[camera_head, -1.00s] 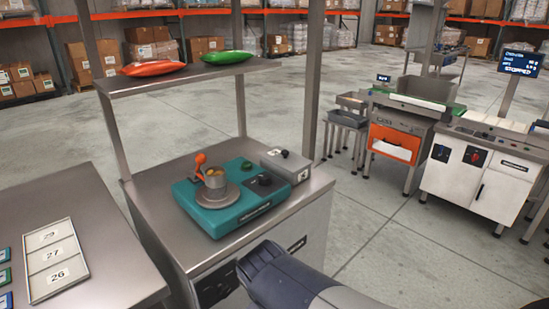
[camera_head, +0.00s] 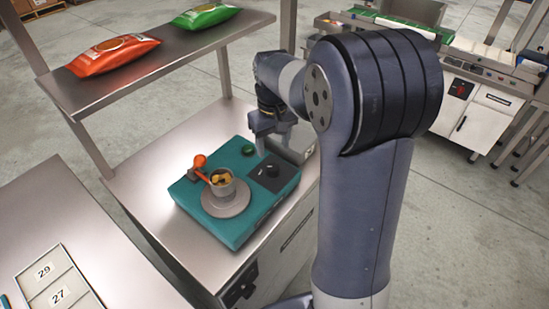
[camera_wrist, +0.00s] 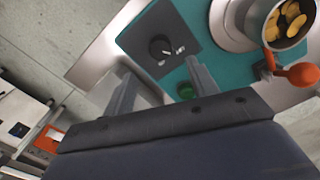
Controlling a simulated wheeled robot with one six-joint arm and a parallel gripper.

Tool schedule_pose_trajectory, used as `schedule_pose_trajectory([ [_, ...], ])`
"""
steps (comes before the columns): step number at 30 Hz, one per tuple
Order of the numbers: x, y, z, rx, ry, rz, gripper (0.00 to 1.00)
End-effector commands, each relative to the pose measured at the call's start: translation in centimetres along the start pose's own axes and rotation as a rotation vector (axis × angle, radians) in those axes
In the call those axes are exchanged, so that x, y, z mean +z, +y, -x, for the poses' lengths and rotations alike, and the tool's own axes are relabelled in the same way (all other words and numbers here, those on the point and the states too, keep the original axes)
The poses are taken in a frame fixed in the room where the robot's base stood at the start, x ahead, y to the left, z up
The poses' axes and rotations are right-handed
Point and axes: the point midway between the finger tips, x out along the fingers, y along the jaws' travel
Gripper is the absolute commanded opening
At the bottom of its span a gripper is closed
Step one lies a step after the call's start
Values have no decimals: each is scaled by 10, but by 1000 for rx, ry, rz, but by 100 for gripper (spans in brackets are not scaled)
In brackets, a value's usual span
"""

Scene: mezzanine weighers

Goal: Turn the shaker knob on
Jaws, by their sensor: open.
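The teal shaker (camera_head: 240,225) stands on the metal bench, with a metal cup (camera_head: 222,182) of yellowish pieces on its round plate. Its black knob (camera_head: 271,169) sits on a dark panel. The knob also shows in the wrist view (camera_wrist: 161,46), with a pale mark beside it. My gripper (camera_head: 275,143) is open and empty just behind the knob panel, over the shaker's back right side. In the wrist view my two fingers (camera_wrist: 163,82) are apart, and the knob lies beyond their tips, between their lines. I cannot tell their height above it.
A shelf (camera_head: 160,58) with red and green bags overhangs the bench's back.

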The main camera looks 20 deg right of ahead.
Motion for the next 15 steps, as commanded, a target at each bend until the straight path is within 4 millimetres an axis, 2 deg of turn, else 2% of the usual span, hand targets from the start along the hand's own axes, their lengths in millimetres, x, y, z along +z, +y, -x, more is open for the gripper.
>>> schedule_pose_trajectory([
  [3,1,0,-24,-1,-6,0,55],
  [9,1,0,-60,0,-4,0,55],
  [15,0,0,-80,0,-1,0,55],
])
